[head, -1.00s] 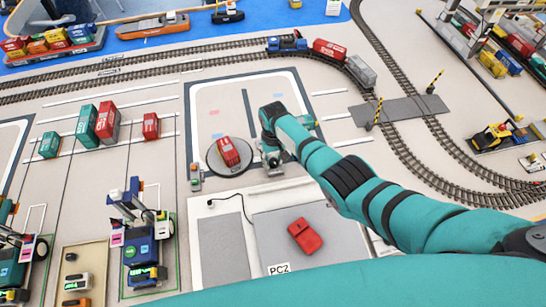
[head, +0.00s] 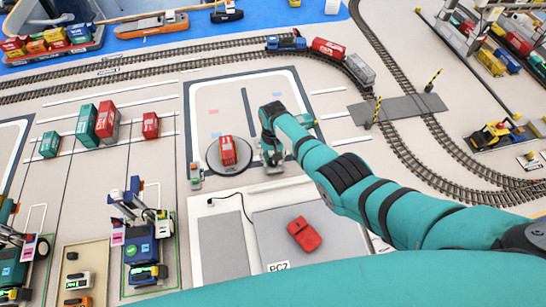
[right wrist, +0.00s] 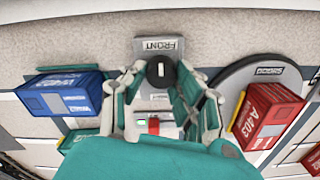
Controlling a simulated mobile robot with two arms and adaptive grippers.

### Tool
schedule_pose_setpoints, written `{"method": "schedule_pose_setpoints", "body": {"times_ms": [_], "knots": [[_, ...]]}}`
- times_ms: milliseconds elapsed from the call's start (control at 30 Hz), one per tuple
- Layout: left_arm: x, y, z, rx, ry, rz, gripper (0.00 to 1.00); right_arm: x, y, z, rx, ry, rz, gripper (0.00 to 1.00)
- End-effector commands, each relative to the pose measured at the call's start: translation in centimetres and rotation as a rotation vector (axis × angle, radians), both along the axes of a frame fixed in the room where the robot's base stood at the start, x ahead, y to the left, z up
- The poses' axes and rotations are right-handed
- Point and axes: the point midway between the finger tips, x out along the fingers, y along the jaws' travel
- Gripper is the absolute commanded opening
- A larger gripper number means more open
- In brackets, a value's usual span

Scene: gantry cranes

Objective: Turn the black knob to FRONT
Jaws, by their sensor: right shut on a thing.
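The black knob (right wrist: 160,70) sits on a small grey panel in the right wrist view, beside a plate marked FRONT (right wrist: 159,46), which reads upside down. The knob's white mark lies lengthwise, toward that plate. My right gripper (right wrist: 160,82) has its fingers on both sides of the knob and is shut on it. In the head view my right gripper (head: 270,157) reaches down beside the round turntable, and the knob is hidden. A red container (head: 228,150) stands on the grey turntable (head: 213,164). My left gripper is not in view.
A small device (head: 196,174) stands left of the turntable. A blue container (right wrist: 65,96) is left of the knob panel in the wrist view. A red object (head: 304,234) lies on the grey pad in front. Rail tracks and a train (head: 328,48) run behind.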

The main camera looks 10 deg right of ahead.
Motion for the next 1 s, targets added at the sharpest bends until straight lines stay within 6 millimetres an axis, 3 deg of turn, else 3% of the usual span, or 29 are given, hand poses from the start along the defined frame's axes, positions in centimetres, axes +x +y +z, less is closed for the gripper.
{"method": "schedule_pose_setpoints", "body": {"times_ms": [67, 100, 267, 667, 800, 1000], "knots": [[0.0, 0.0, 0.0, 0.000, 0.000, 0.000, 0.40, 0.2, 0.0, 0.2, 0.000, -0.005, -0.001, 0.00], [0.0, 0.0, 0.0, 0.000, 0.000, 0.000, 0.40, 0.2, 0.0, 0.2, 0.000, -0.006, -0.001, 0.33], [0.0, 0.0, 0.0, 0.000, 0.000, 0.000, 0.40, 0.2, 0.0, 0.1, 0.001, -0.004, 0.000, 0.52], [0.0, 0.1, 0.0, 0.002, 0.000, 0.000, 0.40, 0.1, 0.0, 0.8, 0.001, -0.003, 0.001, 0.52], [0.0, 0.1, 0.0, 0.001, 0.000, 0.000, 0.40, 0.1, 0.0, 2.5, 0.001, -0.006, 0.001, 0.52], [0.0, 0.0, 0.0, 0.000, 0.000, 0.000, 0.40, 0.2, 0.0, 7.0, 0.001, -0.008, -0.001, 0.52]]}}
